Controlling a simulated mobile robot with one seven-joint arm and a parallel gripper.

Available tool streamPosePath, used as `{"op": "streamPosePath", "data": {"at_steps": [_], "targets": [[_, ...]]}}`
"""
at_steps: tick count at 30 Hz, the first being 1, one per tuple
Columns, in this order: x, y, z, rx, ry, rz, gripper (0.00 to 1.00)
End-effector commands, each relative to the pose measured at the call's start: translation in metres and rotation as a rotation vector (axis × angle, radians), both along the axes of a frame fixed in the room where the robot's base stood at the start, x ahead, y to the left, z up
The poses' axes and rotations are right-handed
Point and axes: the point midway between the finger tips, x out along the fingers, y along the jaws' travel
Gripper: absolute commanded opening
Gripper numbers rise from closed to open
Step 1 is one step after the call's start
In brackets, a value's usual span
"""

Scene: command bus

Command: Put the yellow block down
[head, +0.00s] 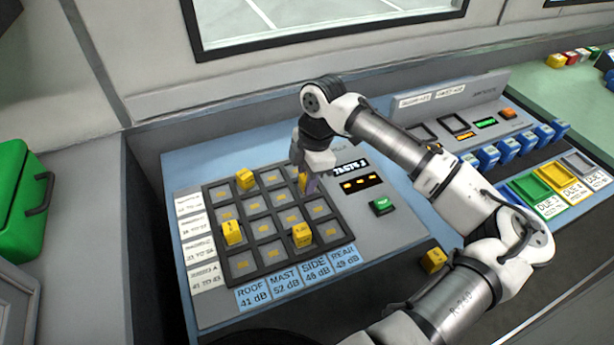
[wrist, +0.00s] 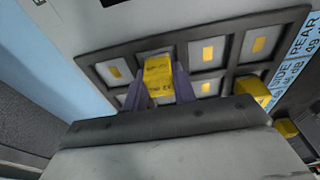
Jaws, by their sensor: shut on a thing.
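My gripper (head: 309,186) is over the upper right part of the dark grid rack (head: 262,275). In the wrist view its two purple fingers (wrist: 160,91) are shut on a yellow block (wrist: 158,75), one on each side. The held block shows only in part in the head view (head: 303,179). It is at a cell in the grid's edge row in the wrist view; I cannot tell whether it touches the cell floor. Other yellow blocks stand in the grid: one at the top (head: 245,179), one at the left (head: 232,232), one lower right (head: 301,235).
Another yellow block (head: 433,260) lies near the console's front edge, by my arm. A green button (head: 383,205) and display (head: 359,185) are right of the grid. Blue blocks (head: 508,146) and coloured trays (head: 554,179) stand farther right. A green case (head: 22,195) is at the left.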

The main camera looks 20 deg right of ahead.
Motion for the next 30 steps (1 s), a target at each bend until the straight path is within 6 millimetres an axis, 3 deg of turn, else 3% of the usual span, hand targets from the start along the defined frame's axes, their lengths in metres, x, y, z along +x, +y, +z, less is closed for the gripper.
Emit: {"op": "streamPosePath", "data": {"at_steps": [2,3,7,22,27,30], "targets": [[-0.002,0.001,-0.010,0.002,0.015,0.001,0.04],[-0.002,0.001,-0.011,0.003,0.016,0.001,0.31],[-0.003,0.001,-0.011,0.004,0.017,0.002,0.48],[-0.005,0.001,-0.009,0.004,0.023,0.002,0.49],[-0.004,0.000,0.009,0.004,0.020,0.002,0.49],[-0.002,-0.003,0.033,0.004,0.015,0.001,0.49]]}}
